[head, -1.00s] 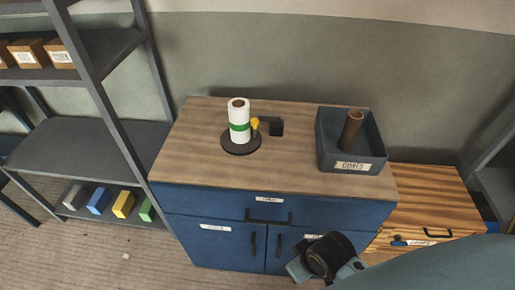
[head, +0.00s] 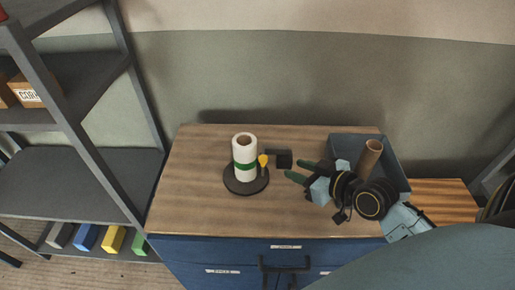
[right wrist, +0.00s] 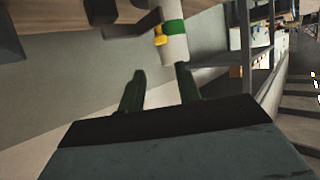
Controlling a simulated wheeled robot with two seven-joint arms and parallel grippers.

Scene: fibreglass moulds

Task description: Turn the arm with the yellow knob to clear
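The yellow knob (head: 263,160) sits at the end of a dark arm (head: 278,158), which runs right to a black block. The knob is close against the green band of a white roll (head: 244,152) standing upright on a round black base (head: 246,182). My right gripper (head: 295,170) is to the right of the knob, near the black block, with its fingers apart and nothing between them. In the right wrist view the gripper (right wrist: 158,85) is open, and the knob (right wrist: 160,38) and roll (right wrist: 173,40) show beyond its fingertips. My left gripper is not in view.
A grey bin (head: 393,160) holding a brown tube (head: 368,158) stands at the right of the wooden cabinet top (head: 200,190), partly hidden by my right arm. Shelving (head: 80,180) stands at the left. The left and front of the top are clear.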

